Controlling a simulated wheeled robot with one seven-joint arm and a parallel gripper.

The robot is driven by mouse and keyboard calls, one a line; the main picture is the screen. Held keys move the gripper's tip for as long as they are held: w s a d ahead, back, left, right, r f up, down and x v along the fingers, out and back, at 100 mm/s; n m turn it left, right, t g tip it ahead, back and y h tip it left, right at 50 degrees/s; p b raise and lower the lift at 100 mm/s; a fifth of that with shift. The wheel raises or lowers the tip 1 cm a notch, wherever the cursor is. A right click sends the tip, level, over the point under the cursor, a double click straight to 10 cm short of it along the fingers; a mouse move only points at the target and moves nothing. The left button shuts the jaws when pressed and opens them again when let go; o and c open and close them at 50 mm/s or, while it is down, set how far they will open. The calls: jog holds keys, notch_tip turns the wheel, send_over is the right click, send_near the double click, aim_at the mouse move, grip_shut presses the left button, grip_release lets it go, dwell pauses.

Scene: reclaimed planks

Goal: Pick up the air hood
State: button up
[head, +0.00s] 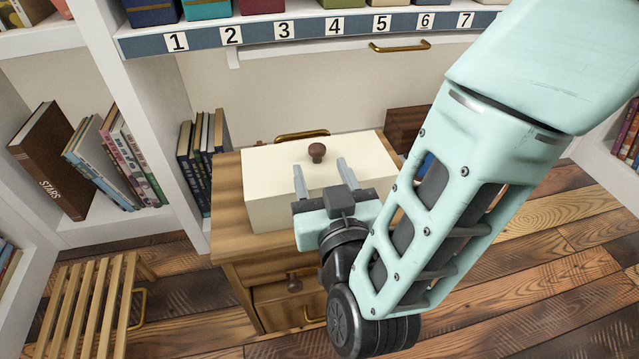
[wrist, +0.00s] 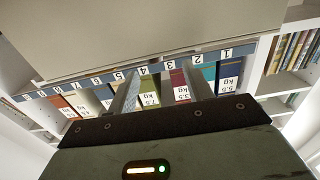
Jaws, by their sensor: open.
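A cream box-shaped cover with a round dark wooden knob (head: 317,152) on top, which looks like the air hood (head: 275,175), sits on a wooden cabinet (head: 235,240) in the head view. My gripper (head: 323,177) is open and empty. Its two grey fingers are apart and overlap the hood's top on the near side of the knob in the head view; I cannot tell the gap in height. In the wrist view a large cream surface, likely the hood (wrist: 150,40), fills the upper part, beyond the open fingers. My arm hides part of the hood's right side and the cabinet.
A shelf with a numbered blue strip (head: 330,31) runs across the back, with several coloured boxes on it. Books (head: 110,155) fill shelves at the left. A slatted wooden stool (head: 88,305) stands at lower left. Plank floor is clear at the right.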

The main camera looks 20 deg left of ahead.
aim_at(320, 156)
jog(key=shift+x, duration=0.75)
jog(key=b+x, duration=0.1)
jog(key=x, duration=0.1)
jog(key=b+x, duration=0.1)
jog(key=x, duration=0.1)
jog(key=shift+w+d+f+b, duration=0.2)
jog(key=shift+w+d+b, duration=0.05)
jog(key=shift+b, duration=0.15)
jog(key=shift+w+a+r, duration=0.15)
jog(key=shift+w+a, duration=0.2)
jog(key=shift+w, duration=0.15)
grip_shut()
